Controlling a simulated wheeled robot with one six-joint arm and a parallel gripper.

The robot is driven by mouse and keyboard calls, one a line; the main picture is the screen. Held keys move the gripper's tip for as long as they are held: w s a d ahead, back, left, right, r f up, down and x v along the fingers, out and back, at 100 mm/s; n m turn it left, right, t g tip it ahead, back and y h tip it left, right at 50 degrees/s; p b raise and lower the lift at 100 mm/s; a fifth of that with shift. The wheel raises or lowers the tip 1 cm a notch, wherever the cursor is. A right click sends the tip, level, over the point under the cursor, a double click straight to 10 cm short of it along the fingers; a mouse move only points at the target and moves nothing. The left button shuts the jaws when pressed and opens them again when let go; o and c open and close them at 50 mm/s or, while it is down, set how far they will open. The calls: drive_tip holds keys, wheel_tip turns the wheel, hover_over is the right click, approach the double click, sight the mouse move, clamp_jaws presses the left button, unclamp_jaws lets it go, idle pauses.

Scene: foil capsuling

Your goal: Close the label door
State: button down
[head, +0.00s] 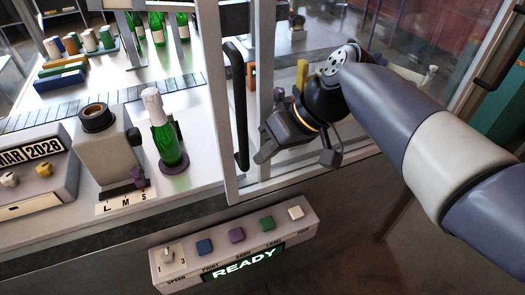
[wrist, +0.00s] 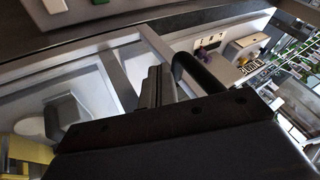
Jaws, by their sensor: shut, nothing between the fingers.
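The label door appears as a glass panel in a pale metal frame (head: 214,95) with a long black upright handle (head: 236,105). In the head view, my gripper (head: 264,153) is to the right of the handle, near the lower part of the frame. In the wrist view, the shut fingers (wrist: 155,88) are beside the black handle (wrist: 193,72), with a pale frame bar (wrist: 155,42) close by. The fingers are empty. I cannot tell whether they touch the door, or how far open it stands.
A green bottle (head: 168,135) with a white top stands left of the door, near a grey foil unit (head: 103,155). A button panel (head: 235,245) reading READY juts out below. A yellow post (head: 302,75) shows behind the glass.

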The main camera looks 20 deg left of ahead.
drive_tip(key=shift+s+a+f, duration=0.1)
drive_tip(key=shift+s+a, duration=0.25)
